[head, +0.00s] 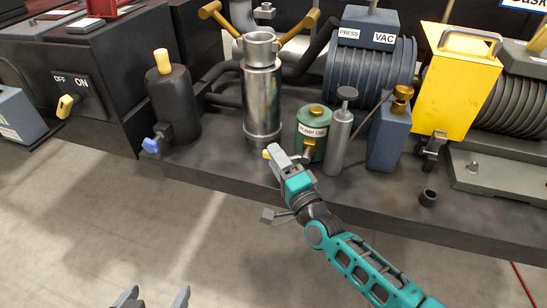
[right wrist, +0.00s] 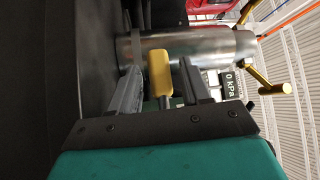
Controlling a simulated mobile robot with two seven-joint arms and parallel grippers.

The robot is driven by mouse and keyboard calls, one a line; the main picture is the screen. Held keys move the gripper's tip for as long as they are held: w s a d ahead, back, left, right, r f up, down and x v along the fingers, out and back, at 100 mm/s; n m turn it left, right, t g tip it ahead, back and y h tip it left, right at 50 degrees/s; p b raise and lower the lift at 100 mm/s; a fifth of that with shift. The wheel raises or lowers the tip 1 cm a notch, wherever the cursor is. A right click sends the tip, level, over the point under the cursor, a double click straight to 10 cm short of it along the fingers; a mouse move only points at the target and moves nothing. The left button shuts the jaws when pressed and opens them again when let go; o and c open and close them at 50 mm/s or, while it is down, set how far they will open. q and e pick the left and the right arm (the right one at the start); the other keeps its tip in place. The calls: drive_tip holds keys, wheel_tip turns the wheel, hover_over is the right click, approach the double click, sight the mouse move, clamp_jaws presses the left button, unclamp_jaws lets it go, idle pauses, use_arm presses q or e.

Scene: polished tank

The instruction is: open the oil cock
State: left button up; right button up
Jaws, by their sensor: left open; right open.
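The green pump oil can (head: 312,122) stands on the dark bench, with a yellow-brass fitting (head: 308,146) low on its front. A small yellow handle tip (head: 267,154) shows just left of my right gripper (head: 284,157), which is at the can's lower left. In the right wrist view a yellow handle (right wrist: 160,74), which looks like the oil cock's, lies between the open fingers of my right gripper (right wrist: 161,66). A gap shows on its right side; I cannot tell whether the left finger touches it. My left gripper (head: 153,298) is open and empty at the bottom edge, low over the floor.
A shiny metal cylinder (head: 262,100) stands behind my right gripper. A grey cylinder (head: 341,135) and a blue-grey block (head: 388,138) stand right of the can. A dark canister (head: 172,105) with a blue valve (head: 152,144) is at left. The floor (head: 100,215) in front is clear.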

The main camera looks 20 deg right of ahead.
drive_tip(key=shift+x, duration=1)
clamp_jaws()
